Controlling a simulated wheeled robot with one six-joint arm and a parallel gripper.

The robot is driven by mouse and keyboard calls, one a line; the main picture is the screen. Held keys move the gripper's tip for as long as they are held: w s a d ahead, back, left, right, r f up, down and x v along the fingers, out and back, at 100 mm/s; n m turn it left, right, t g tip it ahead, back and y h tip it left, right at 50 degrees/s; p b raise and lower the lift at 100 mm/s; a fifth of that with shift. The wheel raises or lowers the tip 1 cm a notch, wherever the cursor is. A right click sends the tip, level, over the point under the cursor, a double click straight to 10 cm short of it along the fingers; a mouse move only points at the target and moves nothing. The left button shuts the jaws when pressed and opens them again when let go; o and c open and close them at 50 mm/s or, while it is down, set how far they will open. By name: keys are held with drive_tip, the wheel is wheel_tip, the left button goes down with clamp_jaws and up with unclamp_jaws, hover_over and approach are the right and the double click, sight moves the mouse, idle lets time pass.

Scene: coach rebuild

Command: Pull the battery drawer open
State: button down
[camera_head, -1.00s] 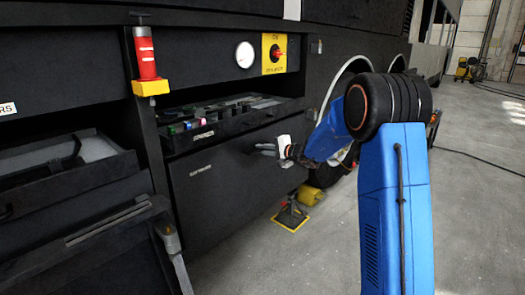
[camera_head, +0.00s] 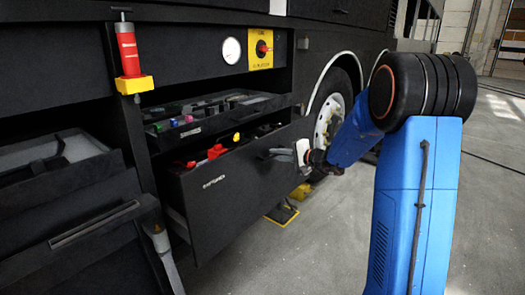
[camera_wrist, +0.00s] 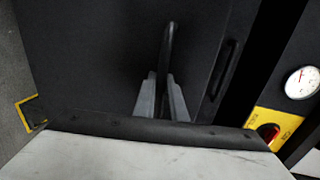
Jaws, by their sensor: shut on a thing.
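The battery drawer (camera_head: 232,190) is the lower black drawer in the coach's side, with a small pale label on its front. It stands partly pulled out in the head view, and red and yellow items (camera_head: 215,152) show inside. My gripper (camera_head: 284,153) is at the right part of its front. In the wrist view my gripper (camera_wrist: 164,98) has its two grey fingers closed around a dark bar handle (camera_wrist: 169,45) on the drawer's black front (camera_wrist: 90,60). The drawer's floor is hidden.
A shallower open drawer (camera_head: 215,124) with small coloured items sits just above. Another open drawer (camera_head: 55,165) is at the left. A red cylinder on a yellow block (camera_head: 129,55) stands at the upper left. A wheel (camera_head: 330,115) and yellow chock (camera_head: 301,192) are right. Grey floor is clear in front.

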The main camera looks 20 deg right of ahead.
drive_tip(key=f+v, duration=0.3)
drive_tip(key=v, duration=1.3)
drive_tip(key=shift+s+d+f, duration=0.2)
drive_tip(key=shift+s+d, duration=0.2)
drive_tip(key=shift+s, duration=0.3)
drive_tip(key=c, duration=1.8)
unclamp_jaws()
drive_tip(key=v, duration=1.7)
drive_tip(key=shift+s, duration=0.15)
drive_tip(key=shift+d, duration=0.1)
